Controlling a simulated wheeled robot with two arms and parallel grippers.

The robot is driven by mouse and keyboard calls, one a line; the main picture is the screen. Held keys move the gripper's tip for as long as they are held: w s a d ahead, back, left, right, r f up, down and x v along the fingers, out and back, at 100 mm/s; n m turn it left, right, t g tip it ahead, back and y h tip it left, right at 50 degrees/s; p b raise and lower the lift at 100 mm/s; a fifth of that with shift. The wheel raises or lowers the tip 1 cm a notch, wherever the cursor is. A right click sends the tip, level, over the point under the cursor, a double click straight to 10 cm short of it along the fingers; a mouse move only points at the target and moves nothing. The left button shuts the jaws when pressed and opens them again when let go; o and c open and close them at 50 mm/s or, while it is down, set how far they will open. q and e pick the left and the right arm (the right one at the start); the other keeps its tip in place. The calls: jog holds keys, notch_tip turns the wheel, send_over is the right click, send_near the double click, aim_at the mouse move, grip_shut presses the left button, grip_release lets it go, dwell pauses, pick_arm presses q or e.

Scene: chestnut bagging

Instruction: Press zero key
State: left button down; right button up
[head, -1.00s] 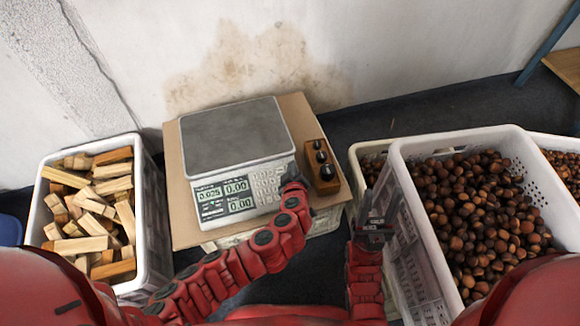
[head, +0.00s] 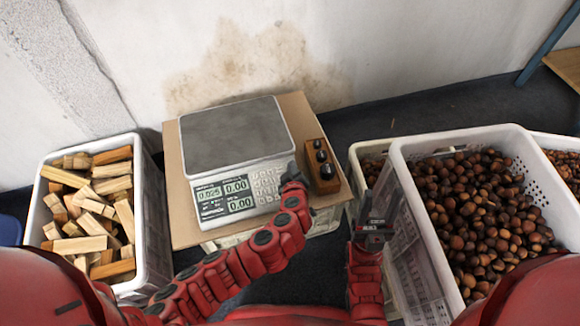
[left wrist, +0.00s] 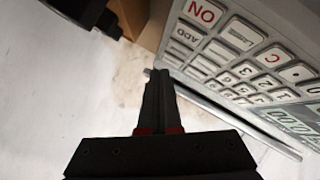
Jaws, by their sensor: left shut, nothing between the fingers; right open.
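The scale (head: 235,140) has a grey weighing plate, and its front panel (head: 222,200) shows 0.025, 0.00 and 0.00. Its keypad (head: 266,183) is on the right of that panel. My left gripper (head: 292,172) is shut and empty at the right edge of the keypad. In the left wrist view, its closed fingertips (left wrist: 157,78) are near the edge of the keypad (left wrist: 222,66), where ON, ADD, C and number keys show. I cannot tell which key is the zero key, or whether the fingertips touch the panel. My right gripper (head: 372,226) is open and empty, left of the chestnut crate.
The scale stands on a brown board (head: 185,225). A wooden block with dark round weights (head: 321,165) is close to the right of my left gripper. A crate of wood pieces (head: 148,215) is at the left, a chestnut crate (head: 410,215) at the right. A stained wall is behind.

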pick_arm(q)
jog(key=shift+w+f+b, duration=0.1)
jog(key=shift+f+b, duration=0.25)
jog(key=shift+b, duration=0.05)
jog(key=shift+w+a+f+b, duration=0.1)
jog(key=shift+f+b, duration=0.2)
jog(key=shift+b, duration=0.25)
dwell(0.6)
jog(key=shift+r, duration=0.1)
jog(key=shift+s+r, duration=0.2)
jog(key=shift+r, duration=0.5)
jog(key=shift+s+d+r+p, duration=0.1)
jog(key=shift+s+r+p, duration=0.15)
jog(key=shift+r, duration=0.5)
jog(key=shift+s+d+r+p, duration=0.1)
jog(key=shift+s+r, duration=0.2)
jog(key=shift+r, duration=0.5)
jog(key=shift+s+d+r+p, duration=0.1)
jog(key=shift+s+r+p, duration=0.15)
jog(key=shift+r, duration=0.5)
